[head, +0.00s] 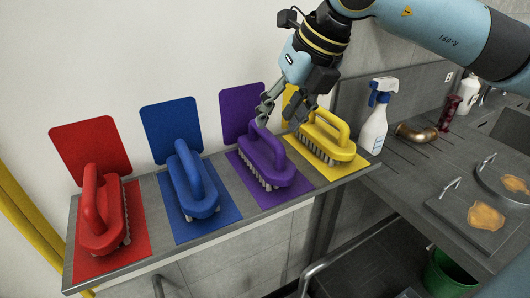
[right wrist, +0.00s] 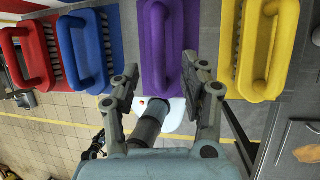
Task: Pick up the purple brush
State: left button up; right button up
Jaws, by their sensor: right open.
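The purple brush (head: 277,176) lies on a purple mat (head: 297,191) on the grey shelf, its looped handle up and bristles down. It also shows at the top middle of the right wrist view (right wrist: 158,45). My right gripper (head: 276,117) is open and empty above the far end of the handle. In the right wrist view its fingers (right wrist: 164,88) are spread to either side of the brush's line, with nothing between them held. Whether a finger touches the handle cannot be told. My left gripper is not in view.
A yellow brush (head: 324,147) is close on the right; blue (head: 198,188) and red (head: 98,225) brushes are on the left, each on a matching mat. The wall is close behind the shelf.

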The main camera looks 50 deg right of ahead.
aim_at(270, 133)
jog(key=shift+x, duration=2.85)
jog(key=shift+s+a, duration=0.15)
grip_shut()
